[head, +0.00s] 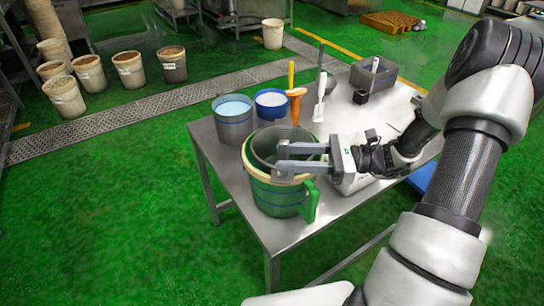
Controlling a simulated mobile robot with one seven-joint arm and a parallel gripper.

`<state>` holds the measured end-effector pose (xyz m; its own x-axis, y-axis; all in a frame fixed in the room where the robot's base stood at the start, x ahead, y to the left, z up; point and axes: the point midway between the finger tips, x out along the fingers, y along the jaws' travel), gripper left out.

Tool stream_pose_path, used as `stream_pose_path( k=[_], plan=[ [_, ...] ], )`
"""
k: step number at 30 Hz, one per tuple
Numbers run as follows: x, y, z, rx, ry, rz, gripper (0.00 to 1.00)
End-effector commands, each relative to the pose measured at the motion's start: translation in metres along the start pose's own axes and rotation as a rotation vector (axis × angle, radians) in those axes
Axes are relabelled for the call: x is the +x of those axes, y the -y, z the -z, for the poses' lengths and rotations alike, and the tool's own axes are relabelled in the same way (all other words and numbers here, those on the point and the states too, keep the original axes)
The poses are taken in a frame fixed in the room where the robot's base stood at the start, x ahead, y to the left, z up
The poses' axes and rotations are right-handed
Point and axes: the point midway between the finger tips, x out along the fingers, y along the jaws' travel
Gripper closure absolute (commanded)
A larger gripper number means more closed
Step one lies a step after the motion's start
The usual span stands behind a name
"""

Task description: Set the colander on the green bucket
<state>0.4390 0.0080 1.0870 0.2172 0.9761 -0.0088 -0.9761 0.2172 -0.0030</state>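The green bucket (275,196) stands near the front corner of the steel table. It has a cream rim and a green handle on its right. A grey round vessel that looks like the colander (263,146) sits in the bucket's mouth, its wall inside the cream rim. Whether it rests fully on the rim I cannot tell. My gripper (280,162) reaches in from the right over the bucket's mouth. Its two fingers are apart with a visible gap, over the right part of the colander, and partly hide it. Contact with the colander is unclear.
On the steel table (216,150) a grey-blue bucket (233,125) and a blue tub (271,108) stand behind the green bucket. Upright-handled tools, one orange (296,101), and a grey bin (373,77) are further back. A white object, partly hidden, lies under my gripper.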

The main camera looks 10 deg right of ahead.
Motion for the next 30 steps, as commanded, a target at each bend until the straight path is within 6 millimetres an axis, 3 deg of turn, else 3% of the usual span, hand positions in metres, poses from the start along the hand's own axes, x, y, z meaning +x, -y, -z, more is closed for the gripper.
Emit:
stream_pose_path(
  k=[9, 15, 21, 30],
  plan=[
    [-0.079, 0.001, 0.001, -0.002, -0.001, 0.002, 0.63],
    [-0.110, 0.000, 0.001, 0.000, 0.001, 0.000, 0.63],
    [-0.121, 0.000, 0.000, 0.000, 0.000, -0.001, 0.63],
    [-0.121, 0.000, 0.000, 0.000, 0.001, -0.001, 0.63]
  ],
)
